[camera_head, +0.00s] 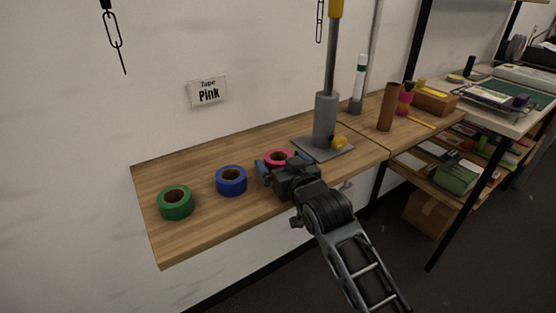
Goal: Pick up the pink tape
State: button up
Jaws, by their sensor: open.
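The pink tape (277,157) is a roll lying flat on the wooden shelf (200,222), in the middle of the head camera view. My gripper (278,166) is open and right at the pink tape, with a blue-grey finger on its left side and another on its right. My gripper hides the front part of the roll. I cannot tell whether the fingers touch it. A wall sign (208,93) reads "Tape Pink".
A blue tape roll (231,181) and a green tape roll (176,203) lie to the left. A grey post on a square base (325,120) stands close behind on the right, with a yellow object (340,143) on its base. The front left shelf is clear.

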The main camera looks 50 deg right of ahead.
jog(key=shift+x, duration=0.85)
jog(key=c, duration=1)
jog(key=shift+c, duration=0.3)
